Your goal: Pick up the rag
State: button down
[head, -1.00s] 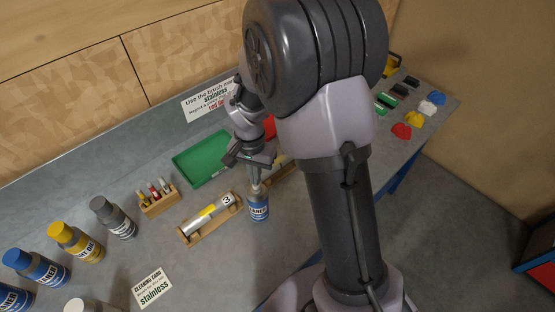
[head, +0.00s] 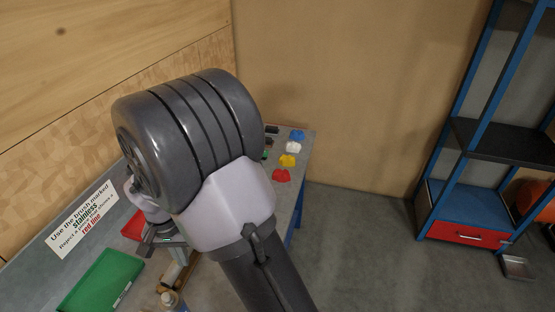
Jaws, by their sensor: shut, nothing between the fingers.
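My gripper (head: 147,248) is shut and empty. It is small in view, at the left over the bench near the green tray, well to the left of the rags. My own arm hides much of the bench between them.
A green tray (head: 102,280) and a red tray (head: 133,226) are near my gripper. A bottle top (head: 170,298) and a wooden rack (head: 178,272) stand below it. Dark items (head: 271,130) lie beside the rags. Open floor separates the bench from a blue shelf unit (head: 470,203).

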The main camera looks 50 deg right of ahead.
aim_at(299, 135)
jog(key=z, duration=1.55)
